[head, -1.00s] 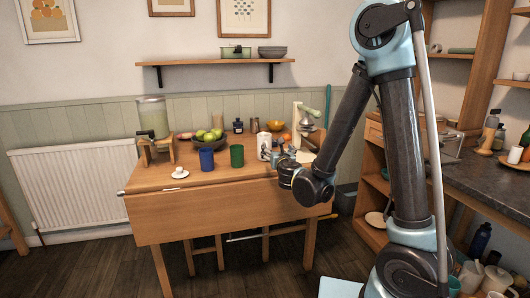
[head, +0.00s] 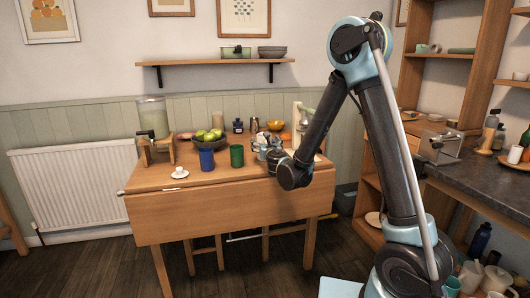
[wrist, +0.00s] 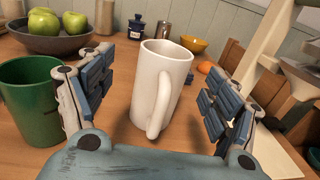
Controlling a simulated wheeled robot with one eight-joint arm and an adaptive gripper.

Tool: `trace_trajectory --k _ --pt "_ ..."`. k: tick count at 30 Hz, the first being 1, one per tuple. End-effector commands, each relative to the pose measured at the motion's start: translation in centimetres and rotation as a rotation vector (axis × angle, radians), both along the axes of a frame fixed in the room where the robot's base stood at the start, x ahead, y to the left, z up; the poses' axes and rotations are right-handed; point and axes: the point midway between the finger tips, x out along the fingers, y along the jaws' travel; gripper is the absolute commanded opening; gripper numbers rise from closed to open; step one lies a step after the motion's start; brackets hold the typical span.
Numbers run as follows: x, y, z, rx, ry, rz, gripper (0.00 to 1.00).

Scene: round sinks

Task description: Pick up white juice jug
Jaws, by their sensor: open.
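The white juice jug (wrist: 160,85) stands upright on the wooden table, its handle facing me in the wrist view. My gripper (wrist: 158,72) is open, with one blue-padded finger to the left of the jug and one to the right. Gaps show between the jug and both fingers. In the head view my gripper (head: 268,148) is over the table's right half and largely hides the jug.
A green cup (wrist: 32,100) stands close beside my left finger. A bowl of green apples (wrist: 52,38) is behind it. A blue cup (head: 206,159), a yellow bowl (wrist: 194,44), an orange (wrist: 205,67) and a pale stand (wrist: 262,45) are also near.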

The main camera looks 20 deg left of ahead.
Motion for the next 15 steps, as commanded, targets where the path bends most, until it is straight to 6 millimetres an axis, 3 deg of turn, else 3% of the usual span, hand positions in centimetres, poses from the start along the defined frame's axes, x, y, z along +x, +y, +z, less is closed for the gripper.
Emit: trace_trajectory --k 8,15 --pt "1.4 0.4 -0.1 0.0 0.0 0.0 0.82" --pt "4.5 1.4 -0.2 0.0 0.0 0.0 0.82"
